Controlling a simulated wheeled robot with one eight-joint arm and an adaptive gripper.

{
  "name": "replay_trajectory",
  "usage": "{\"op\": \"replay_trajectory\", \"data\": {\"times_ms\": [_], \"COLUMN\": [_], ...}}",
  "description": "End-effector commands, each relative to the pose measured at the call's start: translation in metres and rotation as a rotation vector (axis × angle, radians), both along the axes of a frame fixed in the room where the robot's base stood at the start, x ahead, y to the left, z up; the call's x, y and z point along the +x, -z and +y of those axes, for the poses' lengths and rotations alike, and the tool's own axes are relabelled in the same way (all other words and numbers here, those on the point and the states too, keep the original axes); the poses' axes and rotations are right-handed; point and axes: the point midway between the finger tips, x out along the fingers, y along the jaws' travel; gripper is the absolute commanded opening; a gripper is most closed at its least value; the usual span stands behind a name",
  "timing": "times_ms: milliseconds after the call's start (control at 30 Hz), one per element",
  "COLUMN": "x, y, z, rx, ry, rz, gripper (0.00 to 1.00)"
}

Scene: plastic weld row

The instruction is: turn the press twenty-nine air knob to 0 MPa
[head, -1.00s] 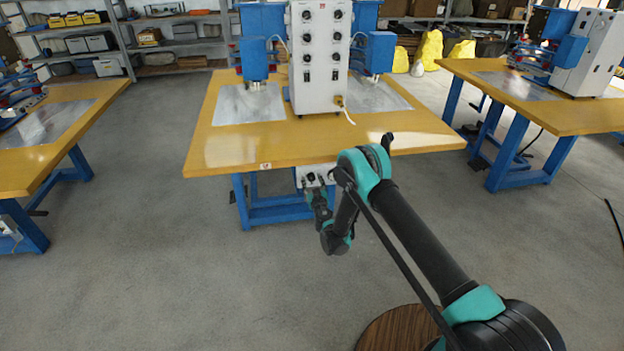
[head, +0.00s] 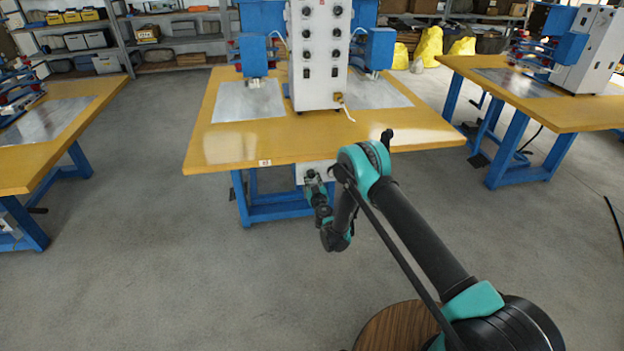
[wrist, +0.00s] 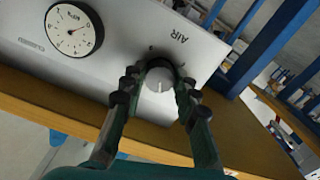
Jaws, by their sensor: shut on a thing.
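The air knob (wrist: 159,84) is a round light-grey knob on a pale panel (wrist: 120,60) marked AIR, seen close in the wrist view. A white pointer mark shows on its face. My gripper (wrist: 158,92) has its two dark fingers on either side of the knob and is shut on it. A round white pressure gauge (wrist: 72,28) with a black rim sits beside the knob; its reading is too small to tell. In the head view my gripper (head: 312,178) is at the pale panel (head: 322,171) under the table's front edge, and hides the knob.
The panel hangs under a yellow-topped table (head: 240,150) with blue legs, which carries a white press cabinet (head: 318,60). Other such tables stand at left (head: 60,135) and right (head: 590,115). The grey floor in front is clear.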

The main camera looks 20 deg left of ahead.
Motion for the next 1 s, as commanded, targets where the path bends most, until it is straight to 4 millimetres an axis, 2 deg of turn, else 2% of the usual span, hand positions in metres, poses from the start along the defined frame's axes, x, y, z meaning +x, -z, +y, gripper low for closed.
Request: {"op": "replay_trajectory", "data": {"times_ms": [1000], "x": [-0.0011], "y": [0.0000], "z": [0.0001], "rx": [-0.793], "ry": [-0.002], "rz": [-0.487], "gripper": [0.01]}}
